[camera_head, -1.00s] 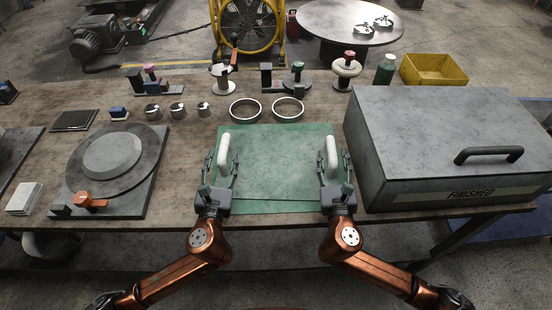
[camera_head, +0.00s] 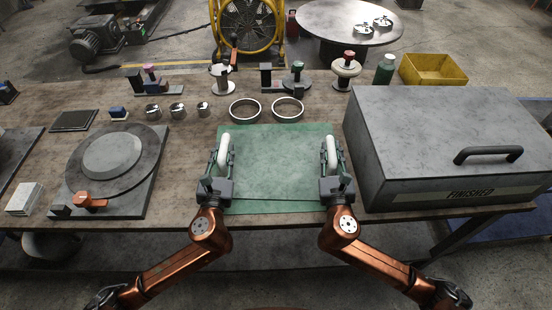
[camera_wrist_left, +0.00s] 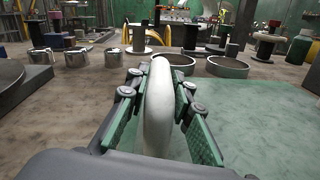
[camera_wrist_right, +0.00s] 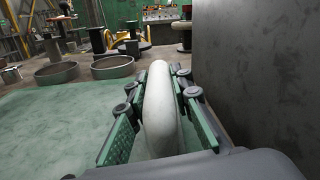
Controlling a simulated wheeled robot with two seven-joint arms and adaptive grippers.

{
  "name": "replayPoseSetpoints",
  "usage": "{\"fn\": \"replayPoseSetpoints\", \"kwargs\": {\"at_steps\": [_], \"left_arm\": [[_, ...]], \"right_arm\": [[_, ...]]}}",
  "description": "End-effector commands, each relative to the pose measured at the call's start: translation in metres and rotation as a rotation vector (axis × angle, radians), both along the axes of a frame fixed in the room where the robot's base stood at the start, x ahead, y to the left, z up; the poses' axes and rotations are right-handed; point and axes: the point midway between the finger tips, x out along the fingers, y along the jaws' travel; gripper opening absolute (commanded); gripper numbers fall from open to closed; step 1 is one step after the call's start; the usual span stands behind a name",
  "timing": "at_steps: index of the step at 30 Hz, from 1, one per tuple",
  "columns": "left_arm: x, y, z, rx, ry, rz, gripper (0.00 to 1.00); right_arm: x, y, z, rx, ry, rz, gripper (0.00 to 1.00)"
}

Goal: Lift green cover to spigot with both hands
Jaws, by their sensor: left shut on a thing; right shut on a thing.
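The green cover (camera_head: 277,165) lies flat on the workbench in the head view, with a white handle at each side. My left gripper (camera_head: 221,160) is shut on the left white handle (camera_head: 223,151). The left wrist view shows this handle (camera_wrist_left: 158,105) between the finger pads. My right gripper (camera_head: 333,161) is shut on the right white handle (camera_head: 332,152). The right wrist view shows it (camera_wrist_right: 160,105) between the pads. The grippers hide the lower parts of the handles. I cannot make out which thing is the spigot.
A large grey box marked FINISHED (camera_head: 450,145) stands close to the right of the cover. A round grey plate fixture (camera_head: 110,160) is on the left. Two metal rings (camera_head: 245,109) and several small cups (camera_head: 177,110) lie behind the cover. Bare bench shows left of the cover.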

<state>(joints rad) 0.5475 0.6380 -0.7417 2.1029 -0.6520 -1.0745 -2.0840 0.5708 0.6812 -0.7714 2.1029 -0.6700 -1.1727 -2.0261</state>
Motion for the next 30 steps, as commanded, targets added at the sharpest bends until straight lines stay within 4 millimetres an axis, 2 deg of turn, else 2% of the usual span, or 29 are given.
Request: {"fn": "replayPoseSetpoints", "kwargs": {"at_steps": [6, 26, 27, 30], "left_arm": [[-0.0001, -0.0005, -0.0002, 0.000, 0.000, -0.001, 0.00], [-0.0002, -0.0014, -0.0004, 0.001, 0.001, -0.004, 0.00], [-0.0004, -0.0018, 0.0067, -0.001, -0.013, -0.006, 0.00], [-0.0005, -0.0018, 0.0069, -0.001, -0.013, -0.006, 0.00]], "right_arm": [[-0.0001, 0.0001, -0.0001, 0.000, 0.000, 0.001, 0.00], [-0.0003, -0.0004, -0.0004, 0.000, 0.001, 0.000, 0.00], [-0.0005, -0.0002, 0.0066, 0.000, -0.013, 0.001, 0.00], [-0.0004, -0.0002, 0.0068, 0.000, -0.013, 0.001, 0.00]]}}
